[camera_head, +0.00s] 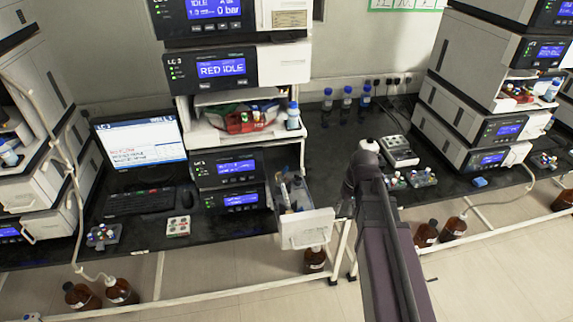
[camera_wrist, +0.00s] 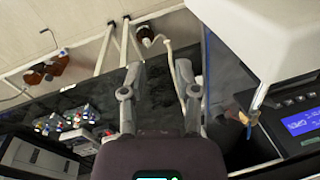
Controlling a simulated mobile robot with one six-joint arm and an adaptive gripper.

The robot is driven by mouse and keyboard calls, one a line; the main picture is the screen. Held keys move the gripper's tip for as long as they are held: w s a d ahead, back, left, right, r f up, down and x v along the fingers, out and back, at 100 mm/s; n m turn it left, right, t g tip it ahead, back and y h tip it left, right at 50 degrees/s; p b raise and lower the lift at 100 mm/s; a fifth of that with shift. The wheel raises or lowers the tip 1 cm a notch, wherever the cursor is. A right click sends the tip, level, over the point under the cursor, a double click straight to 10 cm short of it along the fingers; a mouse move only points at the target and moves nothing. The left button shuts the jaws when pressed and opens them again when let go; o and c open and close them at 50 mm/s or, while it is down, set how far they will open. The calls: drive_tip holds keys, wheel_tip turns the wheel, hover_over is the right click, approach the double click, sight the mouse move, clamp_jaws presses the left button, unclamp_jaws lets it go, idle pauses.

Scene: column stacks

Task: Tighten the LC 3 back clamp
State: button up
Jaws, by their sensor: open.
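The LC 3 stack (camera_head: 212,70) stands left of centre in the head view. Low on it, a compartment with a white front panel (camera_head: 307,228) is pulled out, with slim upright parts (camera_head: 290,190) inside. I cannot pick out the back clamp among them. In the wrist view my gripper (camera_wrist: 158,72) is open and empty, its two fingers apart over the dark bench. To its right are a large white panel (camera_wrist: 275,35) and a small brass-coloured part with blue on it (camera_wrist: 250,118). Whether that part is a clamp is unclear. My gripper is hidden in the head view.
A monitor (camera_head: 140,137) and keyboard (camera_head: 150,201) are left of the stack. Vial racks (camera_head: 408,180) and a white device (camera_head: 399,151) stand right of it. Blue-capped bottles (camera_head: 346,101) line the wall. Brown bottles (camera_head: 426,234) stand on the floor. Another stack (camera_head: 470,110) is at right.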

sight(287, 167)
drive_tip(key=w+a+r+y+p, duration=0.1)
drive_tip(key=w+a+r+p, duration=0.1)
drive_tip(key=w, duration=0.4)
drive_tip(key=w+a+r+n+g+y+p, duration=0.1)
drive_tip(key=w+a+r+y+p, duration=0.1)
drive_tip(key=w+a+r, duration=0.3)
drive_tip(key=w+a+r+n+y+p, duration=0.1)
drive_tip(key=w+a+r+p, duration=0.2)
drive_tip(key=w, duration=0.6)
drive_tip(key=shift+w+a+r+y, duration=0.2)
drive_tip(key=shift+a+r+y, duration=0.25)
drive_tip(key=shift+a, duration=0.35)
drive_tip(key=shift+f, duration=0.15)
drive_tip(key=b+x, duration=1)
drive_tip(key=x, duration=0.1)
drive_tip(key=shift+s+f, duration=0.25)
drive_tip(key=shift+f, duration=0.1)
drive_tip(key=shift+b+x, duration=0.7)
drive_tip(key=shift+x, duration=0.2)
drive_tip(key=shift+a+r, duration=0.1)
drive_tip(key=shift+a, duration=0.05)
drive_tip(key=shift+s, duration=0.1)
drive_tip(key=shift+c, duration=0.2)
clamp_jaws()
